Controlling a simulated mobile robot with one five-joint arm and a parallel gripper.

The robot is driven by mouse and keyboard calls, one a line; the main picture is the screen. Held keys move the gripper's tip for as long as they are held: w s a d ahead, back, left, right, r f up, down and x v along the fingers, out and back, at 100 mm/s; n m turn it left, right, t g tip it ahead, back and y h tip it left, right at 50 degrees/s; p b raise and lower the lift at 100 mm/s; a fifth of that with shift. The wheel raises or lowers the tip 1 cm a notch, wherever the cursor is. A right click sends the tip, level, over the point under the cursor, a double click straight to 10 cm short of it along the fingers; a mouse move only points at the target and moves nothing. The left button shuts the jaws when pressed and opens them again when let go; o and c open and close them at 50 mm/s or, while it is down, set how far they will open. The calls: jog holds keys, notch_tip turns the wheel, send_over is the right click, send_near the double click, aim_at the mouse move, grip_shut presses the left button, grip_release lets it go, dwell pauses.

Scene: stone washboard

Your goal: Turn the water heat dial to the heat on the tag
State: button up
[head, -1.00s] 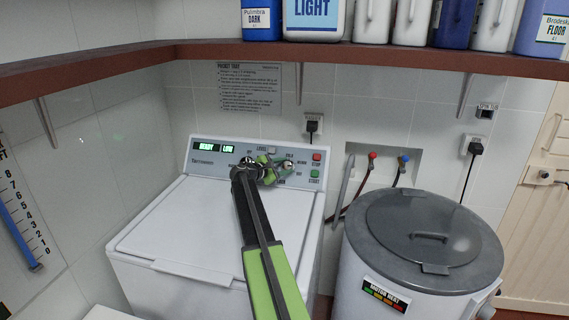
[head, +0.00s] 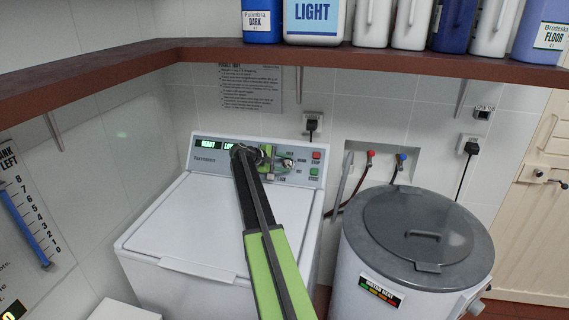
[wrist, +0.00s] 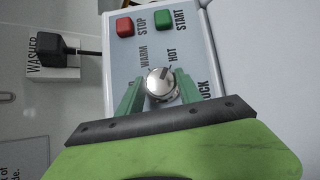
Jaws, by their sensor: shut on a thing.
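The water heat dial (wrist: 161,82) is a round silver knob on the grey control panel (wrist: 121,70). Its dark pointer mark aims toward the side where HOT is printed, near WARM. My gripper (wrist: 160,88) has its green fingers on either side of the dial and is shut on it. In the head view, my gripper (head: 272,160) is at the washer's panel and the dial (head: 287,162) shows at its right. The arm covers part of the panel. I cannot make out a heat tag.
The red STOP button (wrist: 125,27) and green START button (wrist: 163,19) are close to the dial. The washer (head: 190,225) has a shut lid. A grey-lidded tub (head: 405,255) stands at right. A brown shelf (head: 360,62) with bottles runs above.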

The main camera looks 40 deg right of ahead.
jog(key=shift+s, duration=0.2)
jog(key=o, duration=1.4)
jog(key=shift+d, duration=0.1)
jog(key=shift+c, duration=0.2)
jog(key=shift+w, duration=0.1)
jog(key=shift+a+r, duration=0.15)
jog(key=shift+a, duration=0.05)
jog(key=p+v, duration=0.8)
jog(key=v, duration=0.9)
jog(key=shift+w+a, duration=0.1)
